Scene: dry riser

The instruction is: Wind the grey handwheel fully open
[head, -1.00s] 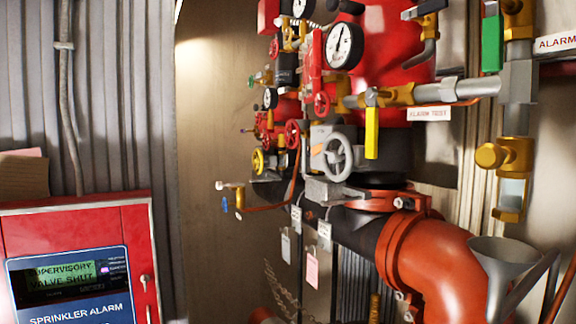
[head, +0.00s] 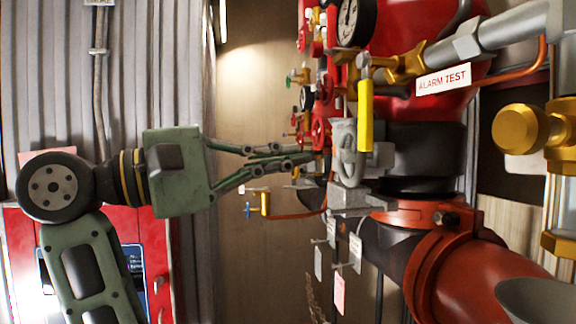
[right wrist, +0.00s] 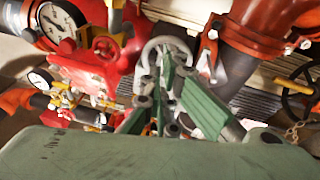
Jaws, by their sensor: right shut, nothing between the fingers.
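The grey handwheel (head: 347,160) shows almost edge-on in the head view, on the front of the valve below the yellow lever. In the right wrist view its rim (right wrist: 158,44) shows just beyond the fingertips. My right gripper (head: 312,158) reaches in from the left with its fingers closed together and nothing held. Its tips are just left of the wheel; I cannot tell whether they touch it. In the right wrist view the closed fingers (right wrist: 160,75) cover part of the wheel. My left gripper is not in view.
A yellow lever (head: 365,115) hangs just above the wheel. Small red handwheels (head: 321,133) sit close behind the fingertips. A large red pipe (head: 470,265) is at lower right. A red alarm panel (head: 185,255) stands behind my arm.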

